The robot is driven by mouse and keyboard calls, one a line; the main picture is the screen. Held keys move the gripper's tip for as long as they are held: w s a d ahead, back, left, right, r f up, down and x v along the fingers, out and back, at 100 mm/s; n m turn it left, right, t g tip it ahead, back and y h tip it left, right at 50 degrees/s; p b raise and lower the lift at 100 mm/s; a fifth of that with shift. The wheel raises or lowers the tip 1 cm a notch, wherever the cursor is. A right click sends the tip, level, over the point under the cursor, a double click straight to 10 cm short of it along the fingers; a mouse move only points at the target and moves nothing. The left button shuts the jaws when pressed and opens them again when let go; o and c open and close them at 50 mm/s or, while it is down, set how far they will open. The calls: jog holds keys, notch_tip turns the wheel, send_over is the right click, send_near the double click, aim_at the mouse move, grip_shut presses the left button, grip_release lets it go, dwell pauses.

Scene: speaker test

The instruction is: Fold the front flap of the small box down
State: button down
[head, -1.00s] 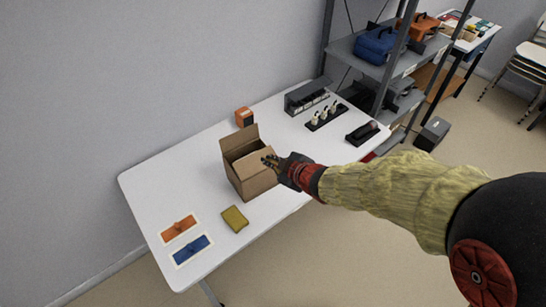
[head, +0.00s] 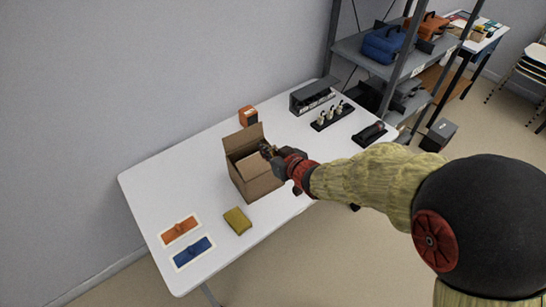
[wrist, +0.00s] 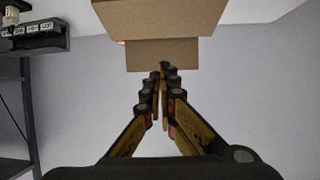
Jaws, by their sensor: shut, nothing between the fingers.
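The small brown cardboard box (head: 262,188) stands open-topped near the middle of the white table (head: 160,180). One flap (head: 243,138) stands up along its far side. A lighter brown panel (head: 258,172) shows at the opening; I cannot tell whether it is a folded flap or the inside. My gripper (head: 266,149) is at the box's right side, with its fingertips over the opening. In the wrist view my gripper (wrist: 164,70) is shut and empty. Its tips are close to a cardboard flap (wrist: 162,54), below a larger cardboard panel (wrist: 158,17); contact is unclear.
A yellow pad (head: 237,220) lies before the box, with orange (head: 179,231) and blue (head: 193,252) pieces at front left. An orange block (head: 247,116), grey rack (head: 312,95), bottle holder (head: 332,114) and black tray (head: 370,134) stand behind and right. Left table area is clear.

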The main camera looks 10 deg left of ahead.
aim_at(261, 160)
jog(key=f, duration=0.1)
jog(key=w+a+f+b, duration=0.1)
jog(key=f, duration=0.1)
jog(key=w+a+f+b, duration=0.1)
jog(key=shift+w+f, duration=0.1)
jog(key=shift+f, duration=0.15)
jog(key=shift+w+a+f+p, duration=0.1)
jog(key=shift+a+f+p, duration=0.15)
jog(key=shift+p, duration=0.6)
jog(key=shift+f, duration=0.25)
